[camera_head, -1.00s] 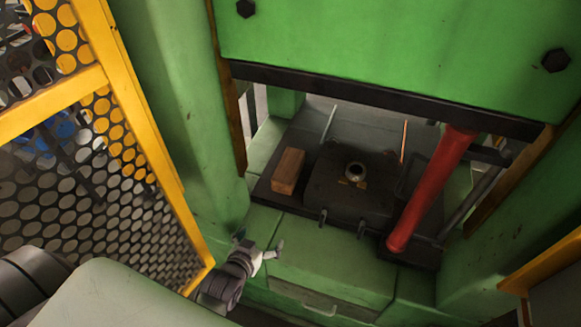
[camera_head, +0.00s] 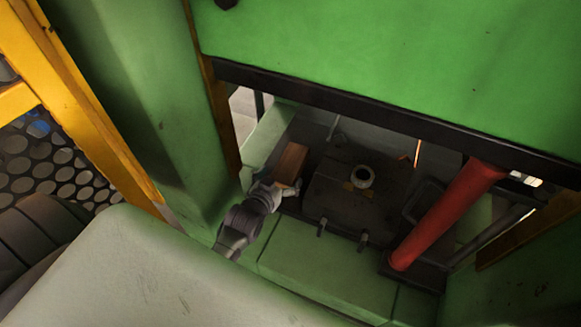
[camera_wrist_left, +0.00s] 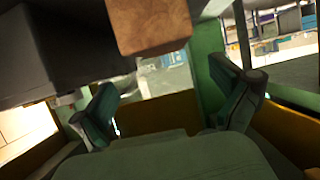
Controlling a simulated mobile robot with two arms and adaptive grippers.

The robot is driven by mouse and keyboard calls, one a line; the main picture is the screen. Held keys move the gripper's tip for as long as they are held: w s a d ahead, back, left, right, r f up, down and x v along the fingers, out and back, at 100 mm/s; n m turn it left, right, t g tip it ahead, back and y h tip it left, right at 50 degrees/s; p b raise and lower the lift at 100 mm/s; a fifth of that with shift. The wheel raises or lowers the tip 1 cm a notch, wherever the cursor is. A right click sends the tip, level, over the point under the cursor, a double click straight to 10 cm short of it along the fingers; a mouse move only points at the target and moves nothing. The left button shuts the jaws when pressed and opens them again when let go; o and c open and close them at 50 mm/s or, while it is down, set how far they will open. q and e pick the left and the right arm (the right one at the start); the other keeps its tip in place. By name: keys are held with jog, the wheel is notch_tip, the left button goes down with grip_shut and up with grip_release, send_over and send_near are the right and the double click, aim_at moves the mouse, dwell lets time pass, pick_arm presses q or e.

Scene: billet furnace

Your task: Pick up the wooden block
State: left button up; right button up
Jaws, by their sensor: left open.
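The wooden block (camera_head: 291,164) is a brown rectangular piece on the dark press bed, left of the black die block (camera_head: 340,199). My left gripper (camera_head: 283,186) is at the near end of the block, partly overlapping it in the head view. In the left wrist view the block (camera_wrist_left: 148,24) shows at the top, beyond and between the two spread fingers of my left gripper (camera_wrist_left: 165,98). The fingers are open with nothing between the tips. The block appears apart from both fingers there. My right gripper is not in view.
The green press frame (camera_head: 150,100) stands close on the left. A dark-edged green upper part (camera_head: 400,70) hangs over the bed. A red cylinder (camera_head: 447,218) slants on the right. A yellow mesh guard (camera_head: 70,90) is at far left.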

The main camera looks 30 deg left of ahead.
aim_at(290, 163)
pick_arm(q)
jog(key=shift+x, duration=0.8)
jog(key=shift+w+f, duration=0.2)
jog(key=shift+w, duration=0.05)
jog(key=shift+w+a+f, duration=0.15)
jog(key=shift+w+f, duration=0.05)
jog(key=shift+w, duration=0.3)
jog(key=x, duration=0.4)
jog(key=shift+a+f, duration=0.2)
jog(key=shift+f, duration=0.05)
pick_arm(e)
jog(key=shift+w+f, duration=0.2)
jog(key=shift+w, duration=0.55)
pick_arm(q)
jog(key=shift+c, duration=1.4)
jog(key=shift+r, duration=0.15)
jog(key=c, duration=1.3)
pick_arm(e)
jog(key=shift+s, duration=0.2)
